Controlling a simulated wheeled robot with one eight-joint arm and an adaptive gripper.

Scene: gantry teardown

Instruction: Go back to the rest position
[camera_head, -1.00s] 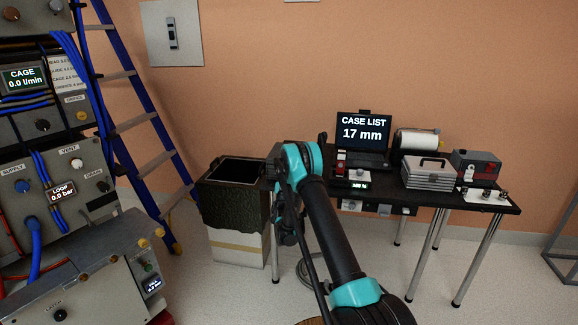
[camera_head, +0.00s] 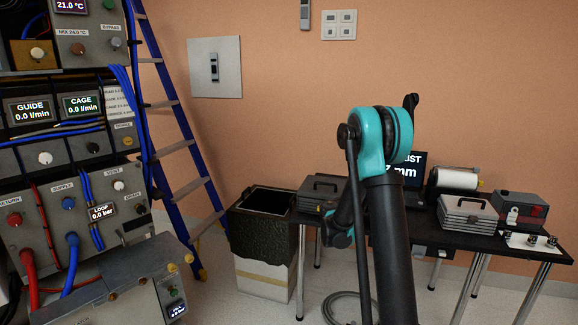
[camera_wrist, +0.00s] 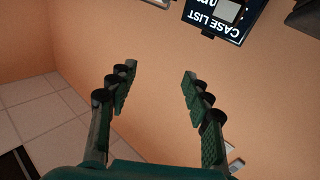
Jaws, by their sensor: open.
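My gripper (camera_wrist: 158,85) shows in the wrist view with its two fingers spread apart and nothing between them. Orange wall lies behind the fingers. The screen (camera_wrist: 222,18) with the words CASE LIST shows upside down at the top of that view. In the head view my raised arm stands in front of the table and covers much of the same screen (camera_head: 415,172). The fingers cannot be made out in the head view.
A black table (camera_head: 490,241) carries grey cases (camera_head: 467,214), a white roll (camera_head: 457,178) and a red-and-grey box (camera_head: 519,208). A dark bin (camera_head: 260,228) stands left of it. A blue ladder (camera_head: 165,130) and a panel rack (camera_head: 75,180) are at the left.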

